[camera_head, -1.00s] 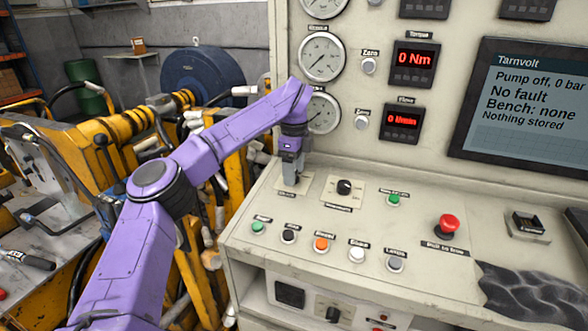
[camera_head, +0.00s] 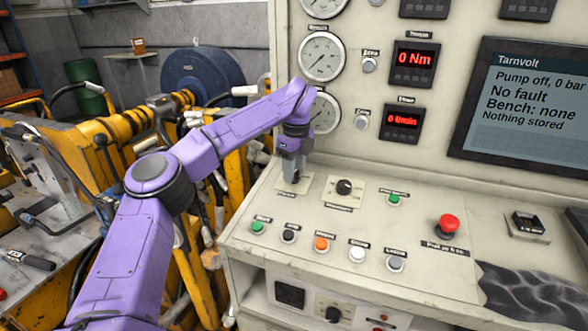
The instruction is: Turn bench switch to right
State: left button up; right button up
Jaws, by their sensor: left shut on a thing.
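My left gripper (camera_head: 292,176) points down at the left end of the sloped control panel. It is shut on the bench switch (camera_head: 291,178), a dark knob on a pale square plate (camera_head: 284,189). The fingers hide most of the knob, so I cannot tell which way it points. The screen (camera_head: 525,105) reads "Pump off, 0 bar", "No fault", "Bench: none" and "Nothing stored". My right gripper is not in view.
A second black knob (camera_head: 344,187) sits just right of the gripper. A row of buttons, with a green one (camera_head: 257,227) at its left end, lies in front. A red stop button (camera_head: 447,224) stands to the right. Gauges (camera_head: 322,57) and red displays (camera_head: 414,60) fill the upright panel behind.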

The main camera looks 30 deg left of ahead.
aim_at(298, 184)
pick_arm(q)
jog(key=m+y, duration=0.1)
jog(key=m, duration=0.4)
jog(key=shift+m, duration=0.3)
dwell(0.4)
jog(key=o, duration=1)
jog(key=shift+d, duration=0.1)
jog(key=shift+o, duration=0.2)
notch_tip(298, 184, up, 10)
jog(key=d, duration=0.1)
jog(key=shift+r+p, duration=0.25)
jog(key=shift+p, duration=0.1)
jog(key=shift+s+d, duration=0.1)
jog(key=shift+s, duration=0.05)
